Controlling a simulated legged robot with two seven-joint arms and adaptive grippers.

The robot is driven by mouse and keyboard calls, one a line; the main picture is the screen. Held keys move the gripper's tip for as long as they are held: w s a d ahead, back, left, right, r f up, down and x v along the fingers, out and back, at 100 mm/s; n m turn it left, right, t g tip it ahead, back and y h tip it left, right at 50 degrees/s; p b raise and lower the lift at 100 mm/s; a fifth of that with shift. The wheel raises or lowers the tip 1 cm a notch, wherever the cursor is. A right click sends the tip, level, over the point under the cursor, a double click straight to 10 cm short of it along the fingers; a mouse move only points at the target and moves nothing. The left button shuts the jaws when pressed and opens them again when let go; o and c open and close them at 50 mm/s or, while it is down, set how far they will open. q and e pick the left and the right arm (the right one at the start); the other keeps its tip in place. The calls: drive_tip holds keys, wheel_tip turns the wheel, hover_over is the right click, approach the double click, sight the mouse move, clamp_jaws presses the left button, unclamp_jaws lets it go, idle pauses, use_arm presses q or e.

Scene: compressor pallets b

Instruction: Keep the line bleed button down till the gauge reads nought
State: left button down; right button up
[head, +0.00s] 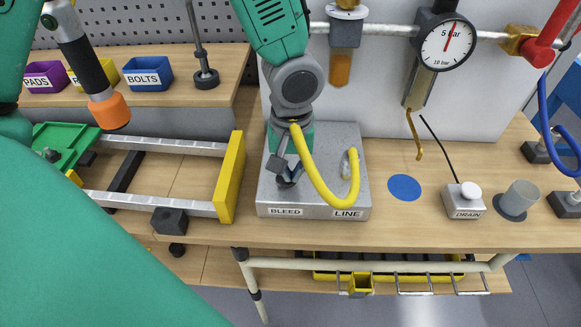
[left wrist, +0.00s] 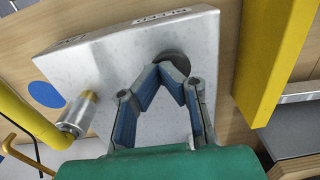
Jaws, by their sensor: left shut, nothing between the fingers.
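A grey metal box (head: 330,140) on the bench bears BLEED and LINE labels. My left gripper (head: 287,178) is shut and empty, pointing down above the BLEED side. In the left wrist view its fingertips (left wrist: 168,72) meet over a dark round button (left wrist: 174,60) and partly hide it; I cannot tell whether the button is pressed. A yellow hose (head: 325,195) bends to a metal fitting (head: 350,165) on the LINE side. The round pressure gauge (head: 447,45) has a red needle pointing up, slightly right, near the 5 bar text. My right gripper is not in view.
A DRAIN box (head: 464,200) with a pale button, a grey cup (head: 519,199) and a blue disc (head: 405,187) lie to the right. A yellow-ended metal frame (head: 230,178) stands close on the left. Labelled bins (head: 147,74) stand behind. A red handle (head: 555,35) juts out at upper right.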

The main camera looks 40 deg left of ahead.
use_arm(q)
drive_tip(key=shift+a+f+b, duration=0.15)
drive_tip(key=shift+f, duration=0.4)
drive_tip(key=shift+a+f+b, duration=0.15)
drive_tip(key=shift+f, duration=0.35)
drive_tip(key=shift+s+a+f, duration=0.2)
drive_tip(key=shift+s+a, duration=0.05)
drive_tip(key=shift+a, duration=0.1)
drive_tip(key=shift+w+f, duration=0.1)
drive_tip(key=shift+w, duration=0.05)
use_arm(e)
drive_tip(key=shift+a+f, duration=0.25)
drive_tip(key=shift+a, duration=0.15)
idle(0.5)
use_arm(q)
drive_tip(key=shift+r, duration=0.2)
wheel_tip(320, 180, up, 12)
drive_tip(key=shift+f, duration=0.15)
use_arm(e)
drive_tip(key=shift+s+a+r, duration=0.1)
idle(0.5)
